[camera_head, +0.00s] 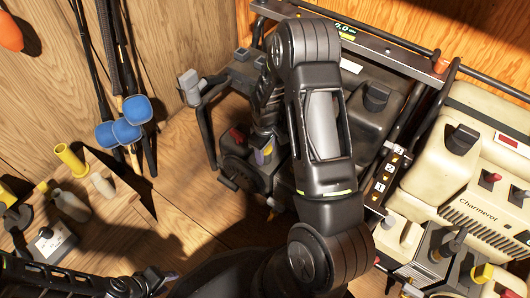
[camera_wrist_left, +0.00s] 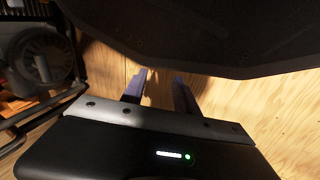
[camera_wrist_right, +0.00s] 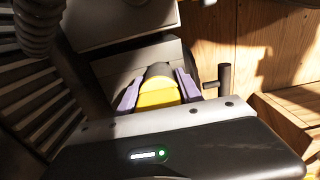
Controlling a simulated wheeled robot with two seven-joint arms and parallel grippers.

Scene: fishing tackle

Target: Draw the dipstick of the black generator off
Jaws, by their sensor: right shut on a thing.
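The black generator (camera_head: 375,110) stands behind my right arm in the head view, which hides much of it. Its dipstick shows as a yellow cap (camera_wrist_right: 158,93) in the right wrist view. My right gripper (camera_wrist_right: 160,95) has its two purple fingers on either side of the cap and is shut on it. The cap's lower part and any rod are hidden, so I cannot tell whether it is still seated.
A beige generator (camera_head: 480,205) stands at the right. Fishing rods with blue ends (camera_head: 127,130) lean on the wooden wall. A wooden bench (camera_head: 100,222) at the left bears small bottles and a yellow tube (camera_head: 71,160). Bare floor (camera_head: 185,200) lies between bench and generator.

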